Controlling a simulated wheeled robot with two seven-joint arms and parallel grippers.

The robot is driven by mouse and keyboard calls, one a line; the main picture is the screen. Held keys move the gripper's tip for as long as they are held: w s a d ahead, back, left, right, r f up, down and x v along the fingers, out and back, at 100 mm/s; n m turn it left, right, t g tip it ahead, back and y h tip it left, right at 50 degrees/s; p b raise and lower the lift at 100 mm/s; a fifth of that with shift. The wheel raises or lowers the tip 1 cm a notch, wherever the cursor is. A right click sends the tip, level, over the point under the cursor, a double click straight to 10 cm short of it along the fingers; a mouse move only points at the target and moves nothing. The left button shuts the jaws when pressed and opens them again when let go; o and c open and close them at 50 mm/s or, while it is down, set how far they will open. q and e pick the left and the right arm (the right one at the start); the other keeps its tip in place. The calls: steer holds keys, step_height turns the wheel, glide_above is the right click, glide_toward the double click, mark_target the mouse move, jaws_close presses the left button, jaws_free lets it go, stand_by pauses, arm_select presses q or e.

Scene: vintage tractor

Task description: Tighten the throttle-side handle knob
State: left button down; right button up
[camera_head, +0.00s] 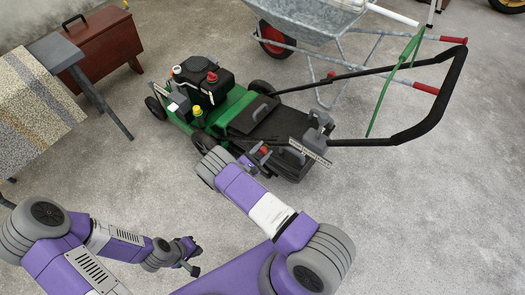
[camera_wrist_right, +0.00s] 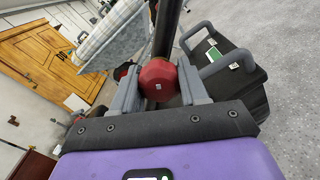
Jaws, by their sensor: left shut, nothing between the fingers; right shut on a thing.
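The green and black mower (camera_head: 240,108) stands on the concrete with its black handle (camera_head: 440,90) reaching right. A red knob (camera_head: 264,150) sits at the near-side base of the handle. My right gripper (camera_head: 258,157) is at this knob. In the right wrist view the red knob (camera_wrist_right: 158,82) lies between the two grey fingers of my right gripper (camera_wrist_right: 157,88), which is shut on it. The dark handle tube (camera_wrist_right: 166,30) rises just behind the knob. My left gripper (camera_head: 192,266) is shut and empty, low over the floor, away from the mower. Another red knob (camera_head: 331,74) shows on the far handle bar.
A metal wheelbarrow (camera_head: 310,20) with red grips stands behind the mower. A brown chest (camera_head: 105,45) and a speckled slab (camera_head: 35,110) are at the left. The grey-handled black box (camera_wrist_right: 235,75) is close right of my right gripper. Floor at the right is clear.

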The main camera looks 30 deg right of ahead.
steer(key=m, duration=0.6)
steer(key=shift+a+f, duration=0.1)
steer(key=shift+a, duration=0.05)
steer(key=m, duration=0.6)
steer(key=shift+m, duration=0.3)
steer(key=o, duration=1)
steer(key=shift+a, duration=0.1)
steer(key=shift+o, duration=0.3)
